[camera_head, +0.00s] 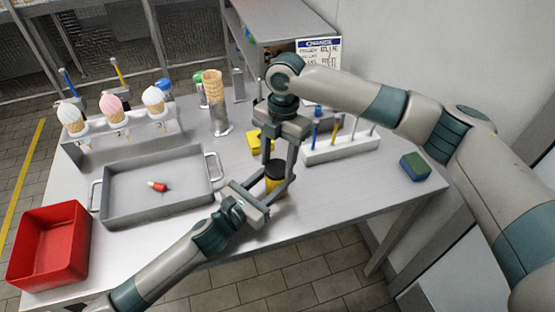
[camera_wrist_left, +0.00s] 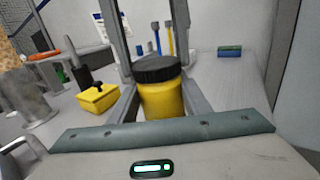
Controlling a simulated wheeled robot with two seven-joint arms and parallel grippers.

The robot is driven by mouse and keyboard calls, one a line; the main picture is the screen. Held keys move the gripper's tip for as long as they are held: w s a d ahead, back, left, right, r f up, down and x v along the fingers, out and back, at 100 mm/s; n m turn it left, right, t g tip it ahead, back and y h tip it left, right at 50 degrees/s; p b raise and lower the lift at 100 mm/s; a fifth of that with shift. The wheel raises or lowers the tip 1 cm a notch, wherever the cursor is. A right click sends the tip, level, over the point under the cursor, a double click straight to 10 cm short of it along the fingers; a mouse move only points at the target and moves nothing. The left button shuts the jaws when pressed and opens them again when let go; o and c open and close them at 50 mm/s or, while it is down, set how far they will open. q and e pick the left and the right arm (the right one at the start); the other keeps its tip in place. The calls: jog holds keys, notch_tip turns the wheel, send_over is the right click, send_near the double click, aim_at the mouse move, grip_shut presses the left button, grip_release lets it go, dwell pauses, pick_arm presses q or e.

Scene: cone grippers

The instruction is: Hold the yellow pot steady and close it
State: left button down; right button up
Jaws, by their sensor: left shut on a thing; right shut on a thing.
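The yellow pot (camera_head: 275,186) stands upright on the table with a black lid (camera_head: 275,166) on its top. It also shows in the left wrist view (camera_wrist_left: 162,99), with the black lid (camera_wrist_left: 156,69) seated on its mouth; I cannot tell how tight it is. My left gripper (camera_head: 269,194) comes from the front left and is shut on the pot's body. My right gripper (camera_head: 278,168) comes down from above and is shut on the lid. The fingers partly hide the pot in the head view.
A yellow box (camera_head: 258,143) stands behind the pot. A white rack (camera_head: 342,147) and a green-blue sponge (camera_head: 414,166) are to the right. A grey tray (camera_head: 150,205), a red bin (camera_head: 50,245) and an ice-cream cone stand (camera_head: 120,133) are left. The front right tabletop is clear.

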jog(key=m, duration=0.5)
jog(key=shift+s+m+t, duration=0.1)
jog(key=shift+m+t, duration=0.2)
jog(key=m, duration=0.4)
jog(key=shift+t+y, duration=0.3)
jog(key=m, duration=0.6)
jog(key=shift+s+t, duration=0.1)
jog(key=shift+t, duration=0.2)
jog(key=m, duration=0.4)
jog(key=shift+s, duration=0.1)
jog(key=m, duration=0.3)
jog(key=m+h, duration=0.1)
jog(key=m, duration=0.3)
jog(key=shift+a+t, duration=0.15)
jog(key=shift+t, duration=0.25)
jog(key=m, duration=0.4)
jog(key=shift+m+h, duration=0.3)
jog(key=shift+m, duration=0.1)
jog(key=m, duration=0.5)
jog(key=shift+h, duration=0.3)
jog(key=m, duration=0.5)
jog(key=shift+a+g, duration=0.1)
jog(key=shift+g, duration=0.3)
jog(key=o, duration=1.1)
jog(key=shift+c, duration=0.2)
